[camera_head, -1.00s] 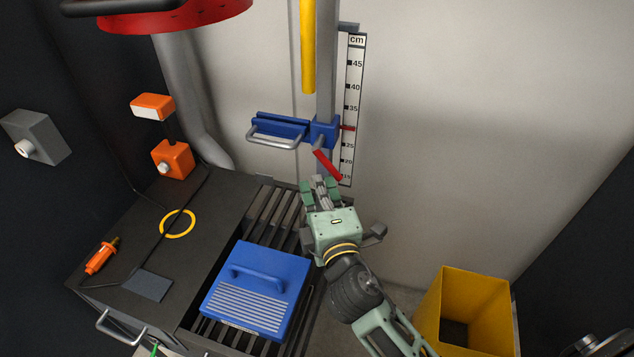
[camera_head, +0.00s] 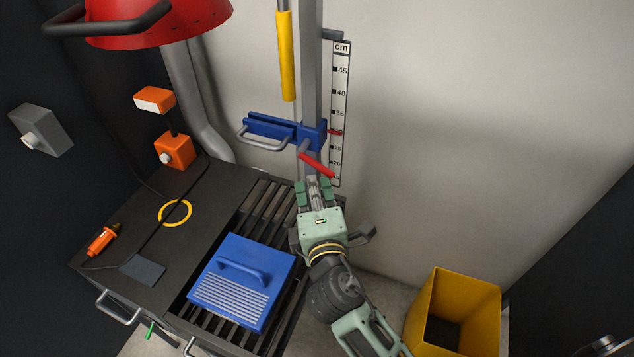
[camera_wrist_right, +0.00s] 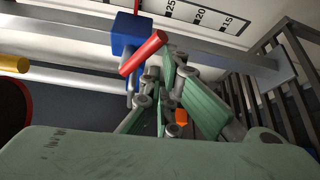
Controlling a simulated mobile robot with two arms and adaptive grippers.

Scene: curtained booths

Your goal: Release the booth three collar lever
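The red collar lever (camera_head: 317,165) sticks out down and to the right from the blue collar (camera_head: 313,135) on the grey post. The collar carries a blue bracket with a grey handle (camera_head: 262,139). The lever (camera_wrist_right: 144,53) also shows in the right wrist view, beside the blue collar (camera_wrist_right: 131,33). My right gripper (camera_head: 314,184) is just below the lever, its green fingers pointing up at it. The fingers (camera_wrist_right: 172,95) look spread with nothing between them, and the lever appears beyond the tips. Contact cannot be told. My left gripper is not in view.
A slatted bench holds a blue box (camera_head: 240,285) with a handle. An orange tool (camera_head: 102,242) and yellow ring (camera_head: 174,213) lie on the dark top at left. A yellow bin (camera_head: 455,310) stands at lower right. A red hood (camera_head: 160,25) hangs upper left. A cm scale (camera_head: 341,110) runs beside the post.

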